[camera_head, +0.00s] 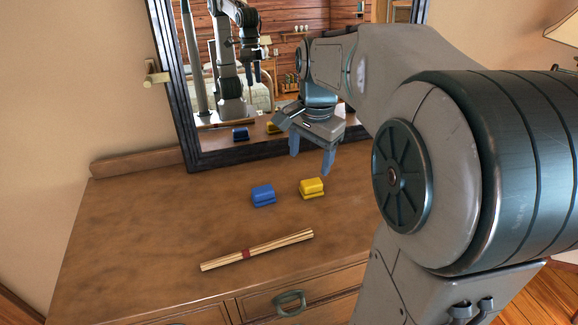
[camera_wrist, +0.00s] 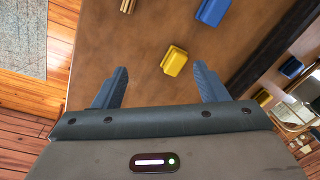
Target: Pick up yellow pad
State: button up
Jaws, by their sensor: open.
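The yellow pad (camera_head: 312,188) is a small block on the brown dresser top (camera_head: 180,215), just right of a blue pad (camera_head: 263,195). My gripper (camera_head: 311,162) is open and empty, pointing down above the dresser behind the yellow pad, near the mirror. In the wrist view the yellow pad (camera_wrist: 174,61) lies beyond the fingertips and between their lines, closer to the right finger. My gripper (camera_wrist: 160,78) does not touch it there. The blue pad (camera_wrist: 212,11) is cut off by the top edge of the wrist view.
A bundle of light sticks with a red band (camera_head: 257,250) lies near the dresser's front edge. A dark-framed mirror (camera_head: 177,90) stands at the back and reflects my arm and the pads. The dresser's left side is clear.

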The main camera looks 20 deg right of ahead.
aim_at(314, 181)
jog(key=w+d+f+m+g+b, duration=0.1)
jog(key=w+d+f+m+b, duration=0.15)
jog(key=w+d+m, duration=0.45)
jog(key=shift+n, duration=0.3)
jog(key=f, duration=0.4)
jog(key=a+f, duration=0.1)
jog(key=f, duration=0.4)
jog(key=w+a+f+p, duration=0.1)
jog(key=f, duration=0.4)
jog(key=c, duration=1.2)
jog(key=shift+o, duration=0.2)
jog(key=shift+r, duration=0.25)
jog(key=r, duration=0.4)
jog(key=shift+s+d, duration=0.3)
jog(key=shift+d, duration=0.05)
jog(key=s+d+r+b, duration=0.1)
jog(key=s+d+r, duration=0.4)
jog(key=d, duration=0.4)
jog(key=shift+s+r, duration=0.35)
jog(key=shift+r, duration=0.4)
